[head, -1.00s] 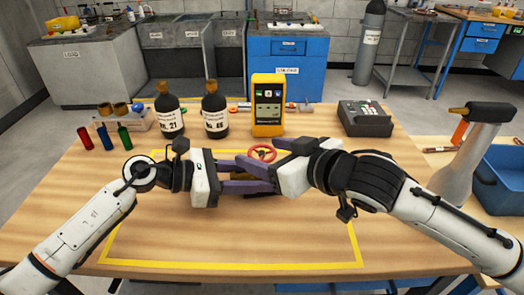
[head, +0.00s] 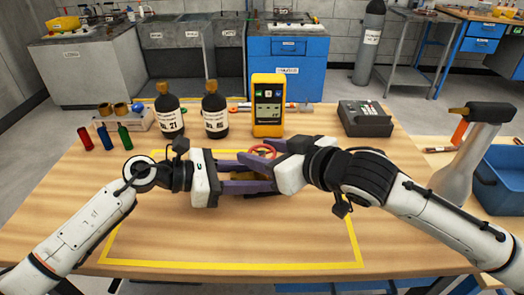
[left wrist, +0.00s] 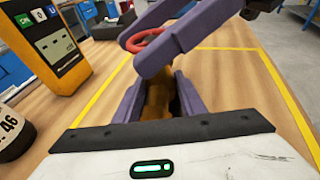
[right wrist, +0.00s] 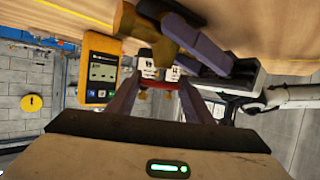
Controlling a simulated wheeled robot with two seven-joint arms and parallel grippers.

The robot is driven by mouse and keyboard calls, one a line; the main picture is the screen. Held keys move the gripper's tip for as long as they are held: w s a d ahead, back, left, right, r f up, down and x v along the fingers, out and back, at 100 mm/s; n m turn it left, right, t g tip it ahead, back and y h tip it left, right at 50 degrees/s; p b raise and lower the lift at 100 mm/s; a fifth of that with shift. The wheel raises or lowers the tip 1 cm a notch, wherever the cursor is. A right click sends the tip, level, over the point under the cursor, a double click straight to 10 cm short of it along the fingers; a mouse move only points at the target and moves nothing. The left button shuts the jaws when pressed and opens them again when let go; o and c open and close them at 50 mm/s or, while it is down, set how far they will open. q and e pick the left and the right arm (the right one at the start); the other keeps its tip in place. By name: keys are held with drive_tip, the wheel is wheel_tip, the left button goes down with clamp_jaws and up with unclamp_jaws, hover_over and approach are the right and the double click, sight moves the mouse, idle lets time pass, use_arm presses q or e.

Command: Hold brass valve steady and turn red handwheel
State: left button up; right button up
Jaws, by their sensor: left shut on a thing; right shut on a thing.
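The brass valve (left wrist: 158,98) stands on the table between the purple fingers of my left gripper (left wrist: 153,100), which is shut on its body. In the head view my left gripper (head: 236,176) comes in from the left, and the fingers hide most of the valve. The red handwheel (head: 263,151) sits at the top of the valve; it also shows in the left wrist view (left wrist: 134,43). My right gripper (head: 258,160) reaches in from the right above the left fingers and is shut on the handwheel. In the right wrist view only a red strip of the handwheel (right wrist: 188,104) shows between the fingers.
Two dark bottles (head: 170,112) and a yellow meter (head: 267,105) stand behind the grippers. A grey box (head: 364,119) is at the back right, small coloured tubes (head: 103,135) at the left. The table inside the yellow outline (head: 230,265) is clear in front.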

use_arm(q)
drive_tip(key=shift+r, duration=0.1)
use_arm(e)
drive_tip(key=shift+f, duration=0.1)
drive_tip(key=shift+f+n+g+y, duration=0.15)
drive_tip(key=shift+n+g+y, duration=1.55)
drive_tip(key=shift+n+g, duration=0.7)
drive_tip(key=shift+n+g+y, duration=0.6)
drive_tip(key=shift+n+g, duration=1.4)
drive_tip(key=shift+g, duration=0.1)
drive_tip(key=o, duration=0.9)
drive_tip(key=shift+o, duration=0.7)
